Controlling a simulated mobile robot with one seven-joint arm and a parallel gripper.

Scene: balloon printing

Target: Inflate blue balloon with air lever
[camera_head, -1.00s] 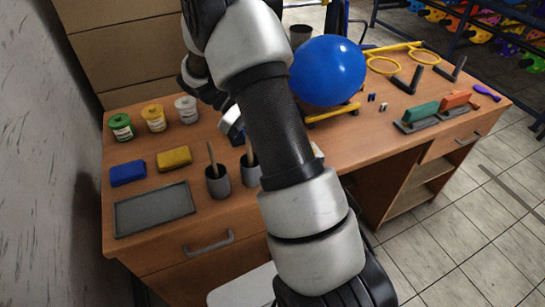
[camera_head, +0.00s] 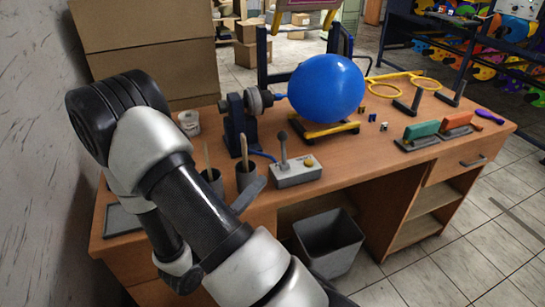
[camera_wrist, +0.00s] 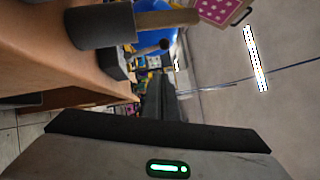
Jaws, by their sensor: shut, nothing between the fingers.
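The blue balloon (camera_head: 327,89) is large and round in the head view, on the nozzle of the inflating machine (camera_head: 240,122) and above a yellow-railed stand (camera_head: 325,131). The box (camera_wrist: 115,64) and the lever's dark knob (camera_wrist: 163,44) also show in the wrist view. My gripper (camera_head: 260,185) is shut and empty, left of and nearer than the box, apart from the lever. My arm hides part of it.
Two grey cups (camera_head: 246,176) with wooden handles stand close to my gripper, left of the control box. A white paint jar (camera_head: 189,122) is behind my arm. Stamps (camera_head: 420,130) lie at the right. A grey bin (camera_head: 328,242) stands below the desk (camera_head: 370,150).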

